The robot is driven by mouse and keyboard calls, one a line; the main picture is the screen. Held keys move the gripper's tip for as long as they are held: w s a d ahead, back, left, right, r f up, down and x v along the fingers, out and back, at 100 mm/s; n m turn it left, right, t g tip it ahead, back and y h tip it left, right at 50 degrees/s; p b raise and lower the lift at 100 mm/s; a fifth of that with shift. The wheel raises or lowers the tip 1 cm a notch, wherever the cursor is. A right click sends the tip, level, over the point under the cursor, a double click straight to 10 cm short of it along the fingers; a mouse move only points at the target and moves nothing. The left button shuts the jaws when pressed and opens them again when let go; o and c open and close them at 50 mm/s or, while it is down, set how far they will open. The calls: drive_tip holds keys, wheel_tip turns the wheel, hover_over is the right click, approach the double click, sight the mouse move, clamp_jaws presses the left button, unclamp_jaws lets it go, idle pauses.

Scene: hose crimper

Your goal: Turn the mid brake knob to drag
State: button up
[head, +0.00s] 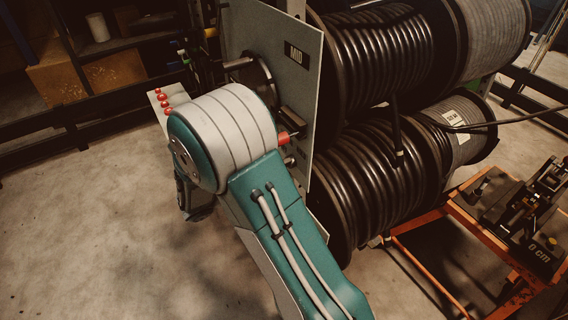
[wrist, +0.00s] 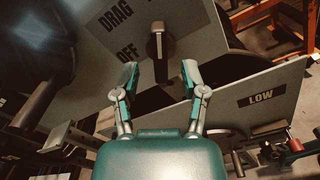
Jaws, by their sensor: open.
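The brake knob (wrist: 158,42), dark with a tan upper face, stands on a grey panel at the top centre of the wrist view. The DRAG label (wrist: 115,15) and the OFF label (wrist: 128,52) are to its left. Which label the knob points at is unclear. My gripper (wrist: 160,72) is open, its two teal-tipped fingers spread below the knob, with nothing between them. In the head view a grey panel (head: 318,110) carries the MID label (head: 297,52). My arm hides the knob there.
Black hose reels (head: 375,60) stand right of the panel. A red-tipped handle (head: 284,137) sticks out beside my arm. A panel marked LOW (wrist: 262,97) is at the right of the wrist view.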

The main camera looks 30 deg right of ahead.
drive_tip(key=shift+d, duration=2.05)
clamp_jaws()
drive_tip(key=shift+w+n, duration=0.1)
drive_tip(key=shift+n, duration=0.2)
drive_tip(key=n, duration=0.5)
drive_tip(key=shift+w, duration=0.15)
drive_tip(key=n, duration=0.6)
drive_tip(key=shift+w+a, duration=0.1)
drive_tip(key=shift+w, duration=0.05)
drive_tip(key=shift+r, duration=0.1)
